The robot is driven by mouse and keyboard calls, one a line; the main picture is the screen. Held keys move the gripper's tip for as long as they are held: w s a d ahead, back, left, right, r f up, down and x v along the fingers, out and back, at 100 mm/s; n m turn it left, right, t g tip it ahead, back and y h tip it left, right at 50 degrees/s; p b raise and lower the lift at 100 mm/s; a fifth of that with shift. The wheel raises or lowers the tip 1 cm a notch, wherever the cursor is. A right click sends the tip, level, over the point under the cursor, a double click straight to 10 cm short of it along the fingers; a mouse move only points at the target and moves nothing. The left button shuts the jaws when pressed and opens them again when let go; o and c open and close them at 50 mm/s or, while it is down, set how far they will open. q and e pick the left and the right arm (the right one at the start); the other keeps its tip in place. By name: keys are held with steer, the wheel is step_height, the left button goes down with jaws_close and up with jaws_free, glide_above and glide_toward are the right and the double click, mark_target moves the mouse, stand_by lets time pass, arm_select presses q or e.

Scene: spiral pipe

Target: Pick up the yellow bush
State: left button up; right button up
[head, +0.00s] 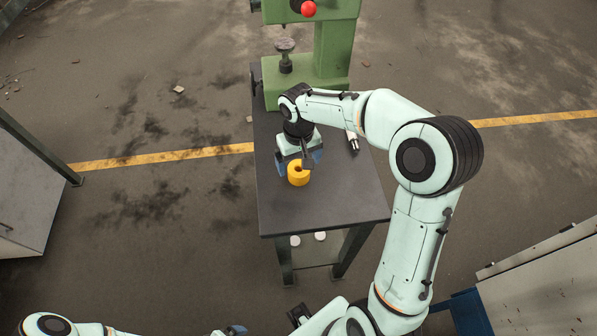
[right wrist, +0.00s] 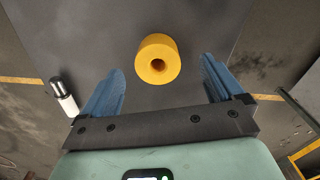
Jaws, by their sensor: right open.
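The yellow bush (head: 299,178) is a short cylinder with a central hole. It stands on the dark table top (head: 330,205), near the table's left side. In the right wrist view the bush (right wrist: 149,70) shows between the fingers, slightly beyond their tips, with clear space on both sides. My right gripper (head: 299,163) is open and empty, pointing down just above and behind the bush in the head view.
A green machine (head: 330,55) with a red knob (head: 308,8) stands at the table's far end. A white-and-black cylindrical item (head: 352,141) lies on the table right of my gripper; it also shows in the right wrist view (right wrist: 63,95). The table's front is clear.

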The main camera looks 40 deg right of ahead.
mark_target(299, 169)
steer(key=f, duration=0.4)
steer(key=w+f, duration=0.1)
steer(key=f, duration=0.1)
steer(key=shift+d, duration=0.4)
steer(key=c, duration=1.6)
steer(key=shift+o, duration=0.2)
steer(key=shift+r, duration=0.1)
